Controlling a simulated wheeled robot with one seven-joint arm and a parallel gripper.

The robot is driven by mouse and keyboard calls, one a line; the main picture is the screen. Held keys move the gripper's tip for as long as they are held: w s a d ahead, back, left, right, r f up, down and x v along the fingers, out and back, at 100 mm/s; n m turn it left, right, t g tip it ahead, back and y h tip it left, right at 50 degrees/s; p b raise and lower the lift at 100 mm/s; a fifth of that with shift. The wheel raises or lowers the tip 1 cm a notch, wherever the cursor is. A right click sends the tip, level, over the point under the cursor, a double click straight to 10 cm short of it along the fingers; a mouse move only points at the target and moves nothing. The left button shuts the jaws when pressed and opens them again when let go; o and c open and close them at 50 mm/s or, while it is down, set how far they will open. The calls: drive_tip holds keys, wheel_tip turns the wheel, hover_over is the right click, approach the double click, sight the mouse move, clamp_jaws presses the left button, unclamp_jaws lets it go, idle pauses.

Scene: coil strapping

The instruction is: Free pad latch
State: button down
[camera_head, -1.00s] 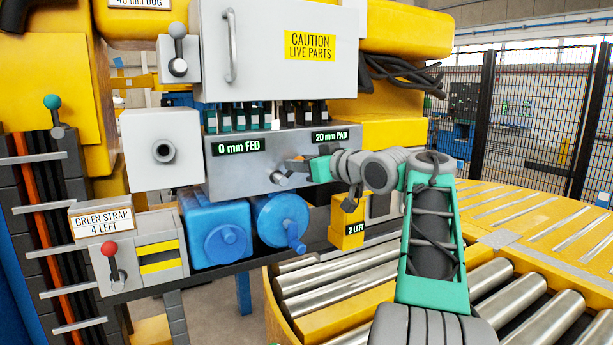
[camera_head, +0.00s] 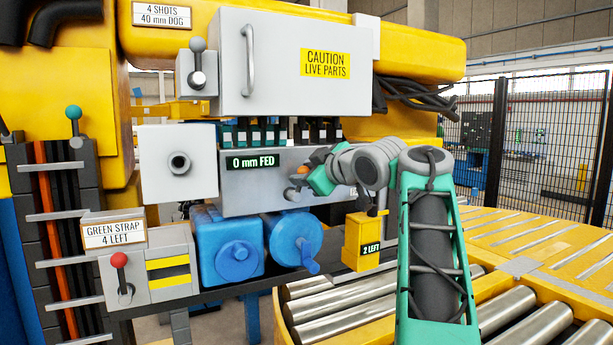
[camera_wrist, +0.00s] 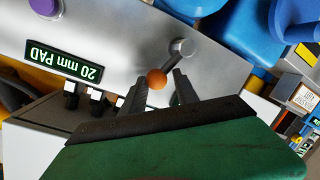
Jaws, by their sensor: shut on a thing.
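The pad latch is a short metal lever with an orange knob (camera_wrist: 157,79) and a round grey pivot (camera_wrist: 183,47), on the front of a grey metal box (camera_head: 240,188). In the head view the knob (camera_head: 303,169) shows just above and right of the pivot. My gripper (camera_wrist: 158,86) is shut on the knob, with one dark finger on each side of it in the wrist view. In the head view my gripper (camera_head: 302,172) reaches the box from the right. A lit "20 mm PAD" display (camera_wrist: 62,62) shows upside down in the wrist view; my arm mostly hides it in the head view.
A "0 mm FED" display (camera_head: 252,161) is left of the latch. A white cabinet (camera_head: 280,60) is above. Rollers (camera_head: 350,305) lie below right.

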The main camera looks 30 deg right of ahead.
drive_tip(key=shift+d+f, duration=0.15)
drive_tip(key=shift+f, duration=0.35)
drive_tip(key=c, duration=1.3)
unclamp_jaws()
drive_tip(key=o, duration=0.4)
drive_tip(key=shift+r, duration=0.25)
drive_tip(key=v, duration=0.8)
drive_tip(key=shift+b, duration=0.3)
